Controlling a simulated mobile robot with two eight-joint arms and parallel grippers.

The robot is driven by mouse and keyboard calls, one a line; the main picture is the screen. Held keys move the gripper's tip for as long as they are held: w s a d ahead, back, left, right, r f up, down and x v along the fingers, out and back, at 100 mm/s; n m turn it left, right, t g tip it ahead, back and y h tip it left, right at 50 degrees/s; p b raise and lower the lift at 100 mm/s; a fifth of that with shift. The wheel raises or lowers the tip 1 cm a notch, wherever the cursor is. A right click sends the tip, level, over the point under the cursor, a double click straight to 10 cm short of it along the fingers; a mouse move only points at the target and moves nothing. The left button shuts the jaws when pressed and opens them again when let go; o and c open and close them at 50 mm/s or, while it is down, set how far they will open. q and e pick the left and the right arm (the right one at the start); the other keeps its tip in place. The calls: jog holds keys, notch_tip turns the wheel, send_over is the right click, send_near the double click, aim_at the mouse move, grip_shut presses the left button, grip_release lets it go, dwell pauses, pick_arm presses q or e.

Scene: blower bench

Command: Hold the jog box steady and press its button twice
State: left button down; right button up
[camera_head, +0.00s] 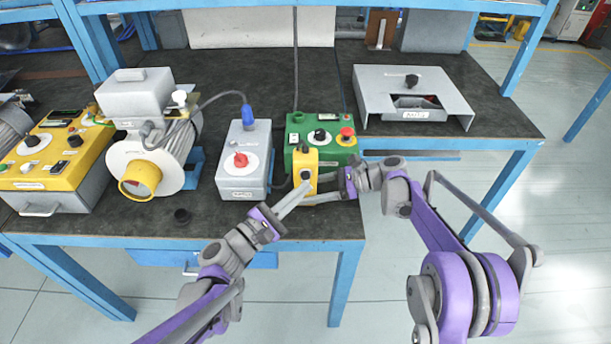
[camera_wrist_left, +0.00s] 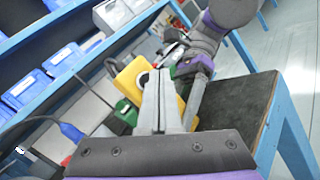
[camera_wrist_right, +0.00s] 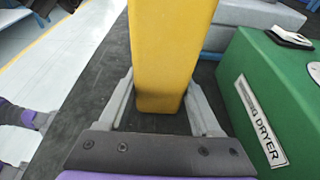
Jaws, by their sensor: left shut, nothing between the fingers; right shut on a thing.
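The jog box (camera_head: 304,162) is a yellow box in front of the green control box, with a dark round button on its face. It also shows in the left wrist view (camera_wrist_left: 128,84) and fills the top middle of the right wrist view (camera_wrist_right: 165,50). My right gripper (camera_wrist_right: 160,88) is shut on the jog box, a finger on each side. My left gripper (camera_head: 303,186) is shut and empty, its fingertips at the button face. In the left wrist view its fingers (camera_wrist_left: 160,82) partly cover that face beside the button (camera_wrist_left: 143,79). I cannot tell whether the tips touch it.
The green control box (camera_head: 333,137) with a red knob stands close behind. A grey box (camera_head: 245,155) with a red switch is to the left, beside the blower (camera_head: 150,160). A grey cover (camera_head: 412,92) stands at right.

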dwell(0.4)
pick_arm(q)
jog(key=shift+w, duration=0.45)
jog(key=shift+w, duration=0.35)
dwell(0.7)
jog(key=shift+s, duration=0.8)
jog(key=s, duration=0.5)
dwell(1.0)
